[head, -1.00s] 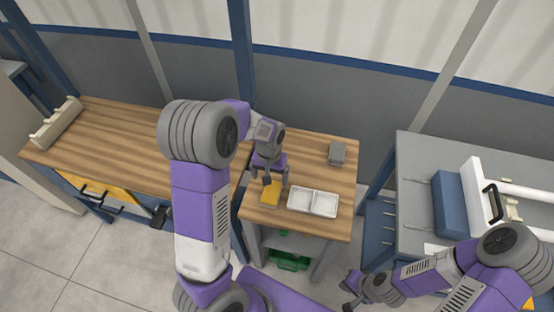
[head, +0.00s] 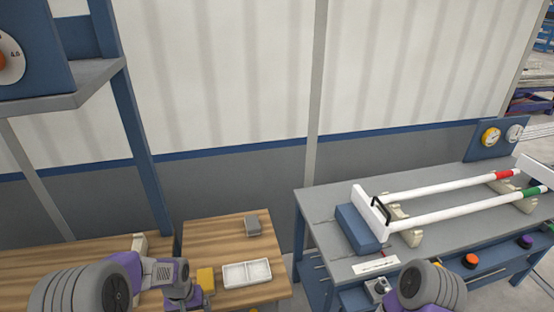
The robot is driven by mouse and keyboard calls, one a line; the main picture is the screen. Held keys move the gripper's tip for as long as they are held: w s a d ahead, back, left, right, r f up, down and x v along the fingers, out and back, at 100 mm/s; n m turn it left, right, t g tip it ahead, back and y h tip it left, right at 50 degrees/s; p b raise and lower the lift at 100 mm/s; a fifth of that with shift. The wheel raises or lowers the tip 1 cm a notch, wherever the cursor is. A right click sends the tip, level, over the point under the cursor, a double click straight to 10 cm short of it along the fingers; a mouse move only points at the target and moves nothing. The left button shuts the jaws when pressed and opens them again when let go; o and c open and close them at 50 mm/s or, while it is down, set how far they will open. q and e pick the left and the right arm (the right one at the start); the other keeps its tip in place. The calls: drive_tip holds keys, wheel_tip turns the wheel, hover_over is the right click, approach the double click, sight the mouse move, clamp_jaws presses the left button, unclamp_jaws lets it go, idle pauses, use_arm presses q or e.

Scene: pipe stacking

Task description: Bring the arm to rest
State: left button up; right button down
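My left arm comes in from the lower left in the head view. Its gripper (head: 190,301) is at the bottom edge over the wooden table, beside a yellow block (head: 206,279); its fingers are too small and cut off to judge. Of my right arm only a grey joint shows at the bottom right, and its gripper is out of frame.
A white two-part tray (head: 247,273) and a grey block (head: 253,225) are on the wooden table (head: 205,236). The grey workbench (head: 322,231) on the right carries two white pipes (head: 440,185) with red and green bands on cradles, and a blue box (head: 356,229).

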use_arm(q)
drive_tip(key=s+d+f+h, duration=0.1)
drive_tip(key=d+f, duration=0.3)
drive_tip(key=f, duration=0.4)
drive_tip(key=s+d+f+h+b, duration=0.1)
drive_tip(key=s+d+f+h, duration=0.1)
drive_tip(key=s+d+f, duration=0.8)
drive_tip(key=s, duration=0.2)
drive_tip(key=shift+s+d+h, duration=0.3)
drive_tip(key=shift+d+h, duration=0.1)
use_arm(e)
drive_tip(key=shift+w+f, duration=0.7)
drive_tip(key=shift+f, duration=0.2)
